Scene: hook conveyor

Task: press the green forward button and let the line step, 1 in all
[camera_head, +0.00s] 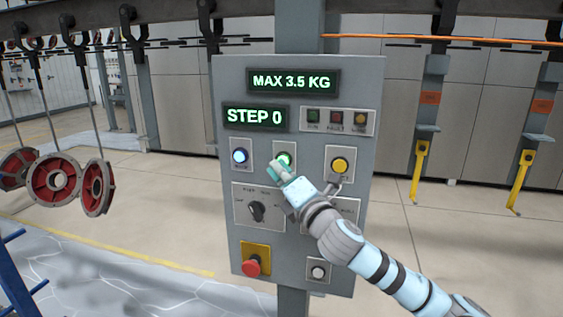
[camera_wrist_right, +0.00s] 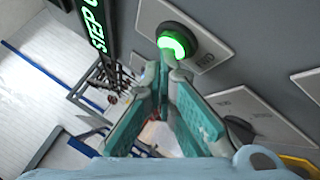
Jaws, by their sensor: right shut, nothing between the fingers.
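The green button (camera_head: 284,158) glows in the upper middle of the grey control panel (camera_head: 230,75). In the right wrist view the lit button (camera_wrist_right: 174,45) sits in a dark ring, just beyond my fingertips. My right gripper (camera_head: 274,168) is shut and empty, its tips at the lower edge of the button. The shut fingers also show in the wrist view (camera_wrist_right: 165,65). I cannot tell whether the tips touch the button. The step display (camera_head: 254,117) reads STEP 0. My left gripper is not in view.
A blue button (camera_head: 240,156) and a yellow button (camera_head: 340,165) flank the green one. A selector knob (camera_head: 257,211) and a red mushroom button (camera_head: 251,268) are below. Red discs (camera_head: 55,183) hang from hooks at left; yellow hangers (camera_head: 419,170) hang at right.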

